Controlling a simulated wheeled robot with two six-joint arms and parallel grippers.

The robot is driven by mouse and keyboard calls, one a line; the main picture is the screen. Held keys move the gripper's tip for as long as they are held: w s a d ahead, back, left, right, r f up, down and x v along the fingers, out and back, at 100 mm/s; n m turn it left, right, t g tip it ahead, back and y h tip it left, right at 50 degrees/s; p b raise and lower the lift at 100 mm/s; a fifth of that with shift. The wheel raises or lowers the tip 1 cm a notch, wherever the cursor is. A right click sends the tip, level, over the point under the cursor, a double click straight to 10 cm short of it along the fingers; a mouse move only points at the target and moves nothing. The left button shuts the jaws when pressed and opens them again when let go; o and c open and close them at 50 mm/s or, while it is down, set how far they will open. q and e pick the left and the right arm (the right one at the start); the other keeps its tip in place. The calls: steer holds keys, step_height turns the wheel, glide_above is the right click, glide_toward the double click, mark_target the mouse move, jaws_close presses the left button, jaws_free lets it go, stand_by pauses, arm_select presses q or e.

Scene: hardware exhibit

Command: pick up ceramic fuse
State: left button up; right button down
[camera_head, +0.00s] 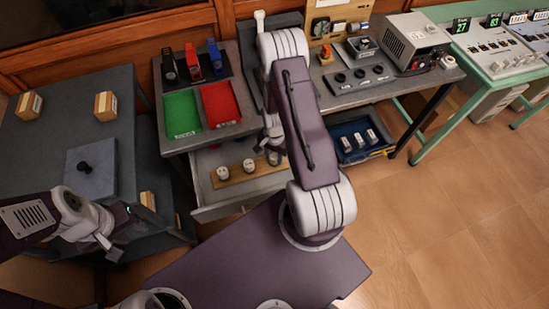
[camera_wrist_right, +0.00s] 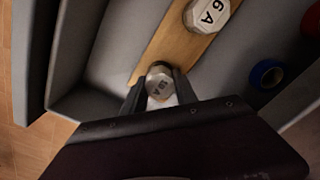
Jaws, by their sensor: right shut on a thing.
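An open grey drawer (camera_head: 232,205) holds a wooden strip (camera_head: 237,175) with white ceramic fuses standing on it. In the head view one fuse (camera_head: 222,173) is at the left and another fuse (camera_head: 249,167) in the middle. My right gripper (camera_head: 273,148) reaches down over the strip's right end. In the right wrist view this gripper (camera_wrist_right: 160,88) is shut on a fuse with a metal cap (camera_wrist_right: 159,80), at the end of the strip. A fuse marked 6A (camera_wrist_right: 207,14) stands beside it. My left gripper (camera_head: 112,243) is at the lower left, away from the drawer; its jaws are unclear.
Blue tape (camera_wrist_right: 267,73) and a red item (camera_wrist_right: 311,19) lie in the drawer beside the strip. Green (camera_head: 181,113) and red (camera_head: 221,103) trays sit on the bench above. A blue bin (camera_head: 361,139) is to the right. Drawer walls are close to my right gripper.

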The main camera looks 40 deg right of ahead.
mark_target(275, 155)
step_height(275, 155, up, 4)
steer(key=shift+w+d+r, duration=0.1)
steer(key=shift+r, duration=0.15)
steer(key=s+d+r, duration=0.2)
steer(key=d+r, duration=0.4)
steer(key=d, duration=0.5)
steer(key=shift+d+r, duration=0.2)
steer(key=shift+r, duration=0.05)
steer(key=shift+s, duration=0.1)
